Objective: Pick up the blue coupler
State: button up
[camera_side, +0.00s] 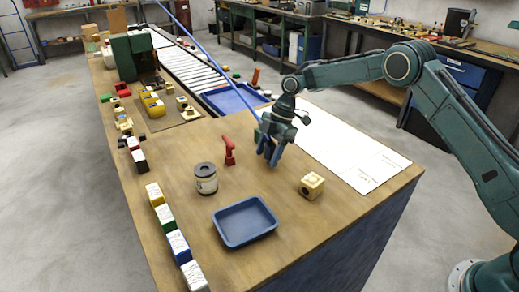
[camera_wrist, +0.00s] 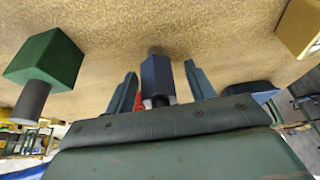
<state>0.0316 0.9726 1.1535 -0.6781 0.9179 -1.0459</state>
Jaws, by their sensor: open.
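The blue coupler (camera_wrist: 157,78), a dark blue block with grey stubs at its ends, stands between my fingers in the wrist view. My gripper (camera_wrist: 162,88) is open, with one finger on each side of it and visible gaps on both sides. In the side view my gripper (camera_side: 269,158) is low over the wooden bench, pointing down. There the coupler is mostly hidden by the fingers and hard to tell apart from them.
A green block with a grey cylinder (camera_wrist: 45,62) is left in the wrist view. White paper (camera_side: 340,145) lies right of my gripper.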

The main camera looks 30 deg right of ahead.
aim_at(268, 145)
dwell(0.5)
jog(key=c, duration=1.1)
jog(key=shift+r, duration=5)
